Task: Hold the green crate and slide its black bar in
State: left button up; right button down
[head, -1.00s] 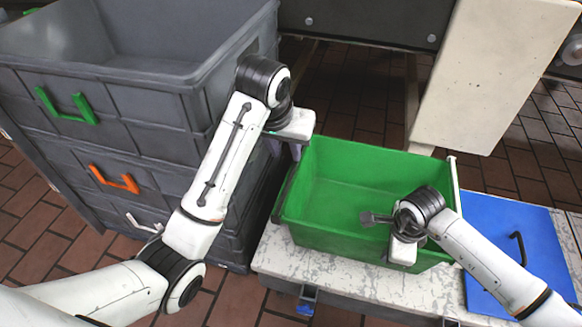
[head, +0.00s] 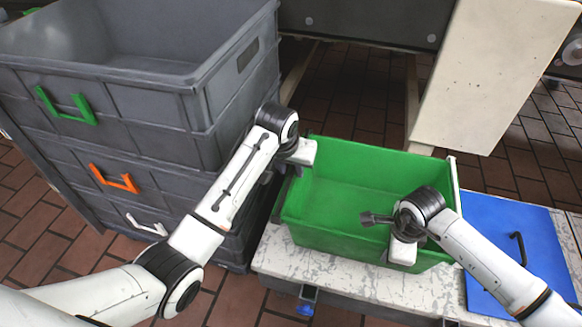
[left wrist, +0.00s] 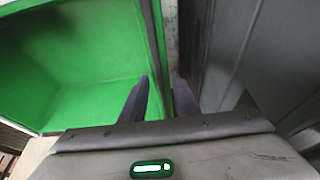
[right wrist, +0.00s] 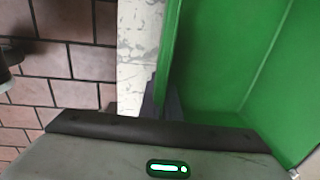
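The green crate (head: 345,175) stands on a pale worn table. A dark bar (head: 282,197) runs along its left end; in the left wrist view, the bar (left wrist: 152,30) lies along the crate's edge. My left gripper (head: 277,172) is open at that end, with one finger on the crate side and the other on the outer side. I cannot tell whether they touch the bar. My right gripper (right wrist: 162,100) is shut on the crate's front wall, one finger inside and one outside. Its hand hides part of that wall in the head view.
Stacked grey bins (head: 130,120) with coloured handles stand close to the left of the crate, leaving a narrow gap. A blue panel (head: 500,220) with a black bent handle (head: 518,248) lies at the right of the table (head: 335,272). A pale board (head: 490,75) stands behind.

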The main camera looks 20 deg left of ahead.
pick_arm(q)
grip_shut()
dwell(1.4)
